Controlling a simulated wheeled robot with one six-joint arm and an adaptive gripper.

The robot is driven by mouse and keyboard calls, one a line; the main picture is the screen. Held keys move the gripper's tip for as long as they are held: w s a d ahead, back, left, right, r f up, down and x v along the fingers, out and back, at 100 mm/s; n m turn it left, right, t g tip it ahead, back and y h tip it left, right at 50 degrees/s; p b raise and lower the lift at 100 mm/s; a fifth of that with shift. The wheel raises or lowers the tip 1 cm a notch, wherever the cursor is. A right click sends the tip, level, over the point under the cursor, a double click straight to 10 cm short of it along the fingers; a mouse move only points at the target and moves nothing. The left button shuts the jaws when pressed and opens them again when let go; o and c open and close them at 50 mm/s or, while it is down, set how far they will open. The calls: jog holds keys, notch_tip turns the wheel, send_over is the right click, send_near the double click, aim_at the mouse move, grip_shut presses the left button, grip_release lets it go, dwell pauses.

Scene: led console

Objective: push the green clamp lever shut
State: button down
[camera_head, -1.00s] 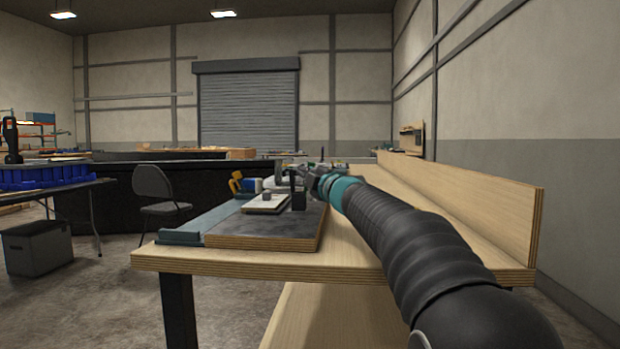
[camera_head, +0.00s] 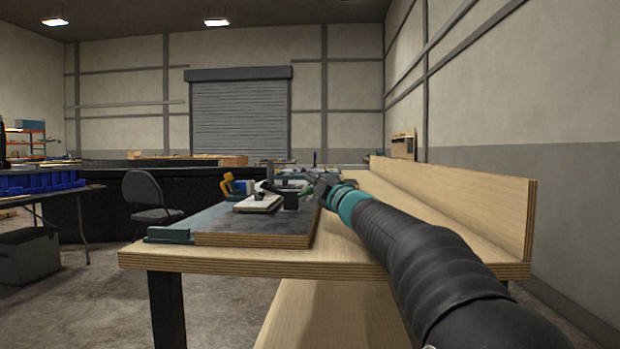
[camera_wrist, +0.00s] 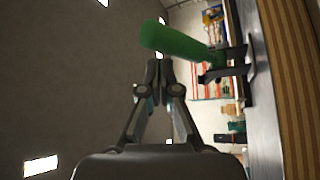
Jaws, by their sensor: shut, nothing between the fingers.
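The green clamp lever (camera_wrist: 185,46) shows large in the wrist view, its rounded free end just beyond my fingertips. It joins a dark clamp bracket (camera_wrist: 232,64) on the bench board to the right. In the head view only a small green bit of the lever (camera_head: 306,194) shows beside my gripper (camera_head: 322,184). In the wrist view my gripper (camera_wrist: 158,68) has its fingertips together, with nothing between them. The tips are very close to the lever; I cannot tell whether they touch it.
The wooden bench (camera_head: 340,262) carries a dark board (camera_head: 225,222) with a white plate (camera_head: 257,204) and a yellow-blue item (camera_head: 232,184). A raised wooden back panel (camera_head: 480,205) runs along the bench's right side. A chair (camera_head: 145,195) stands to the left.

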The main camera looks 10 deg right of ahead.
jog(key=shift+s+d+f, duration=0.1)
jog(key=shift+d+f, duration=0.1)
dwell(0.6)
